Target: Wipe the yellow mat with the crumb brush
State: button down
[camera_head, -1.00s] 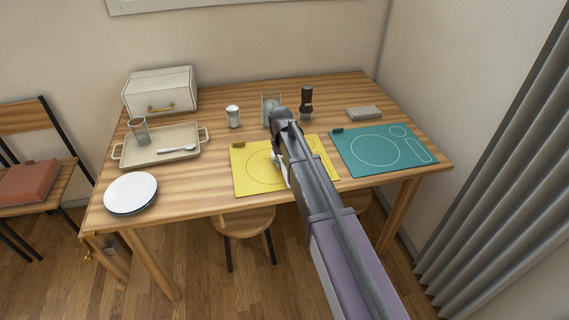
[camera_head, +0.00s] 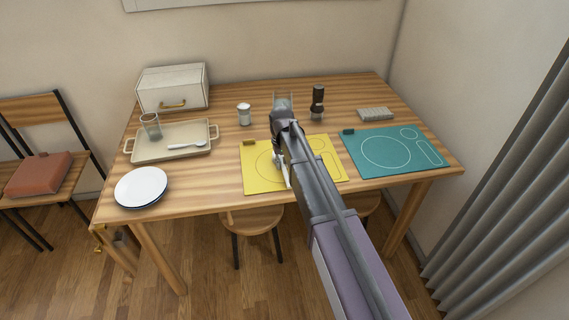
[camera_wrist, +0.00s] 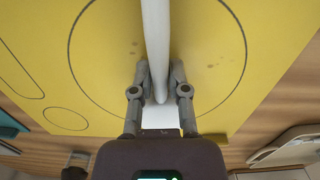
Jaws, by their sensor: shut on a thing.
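The yellow mat (camera_head: 262,182) lies near the table's front edge, with a printed circle on it. In the wrist view the mat (camera_wrist: 40,60) fills most of the picture and shows a few small dark spots (camera_wrist: 135,48). My gripper (camera_wrist: 157,78) is over the mat, inside the circle, with its fingers shut on a long white thing, seemingly the crumb brush (camera_wrist: 156,35). Its bristles are not visible, and I cannot tell whether it touches the mat. In the head view my arm hides part of the mat and most of my gripper (camera_head: 281,168).
A teal mat (camera_head: 392,168) lies to the right. A tray (camera_head: 145,155) with a glass and spoon, a plate (camera_head: 141,187) and a white box (camera_head: 172,85) stand left. A shaker (camera_head: 244,114), a dark grinder (camera_head: 318,101) and a grey block (camera_head: 375,114) stand behind the mats.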

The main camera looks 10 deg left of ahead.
aim_at(265, 175)
jog(key=shift+s+a+f, duration=0.1)
jog(key=shift+s+a, duration=0.15)
jog(key=shift+a, duration=0.55)
jog(key=shift+s+a, duration=0.2)
jog(key=shift+a, duration=0.55)
jog(key=shift+a, duration=0.15)
jog(key=shift+s+a, duration=0.25)
jog(key=shift+a, duration=0.55)
jog(key=shift+s+a, duration=0.25)
jog(key=shift+a, duration=0.5)
jog(key=shift+s, duration=0.15)
jog(key=shift+s+d, duration=0.25)
jog(key=shift+s, duration=0.5)
jog(key=shift+d, duration=0.1)
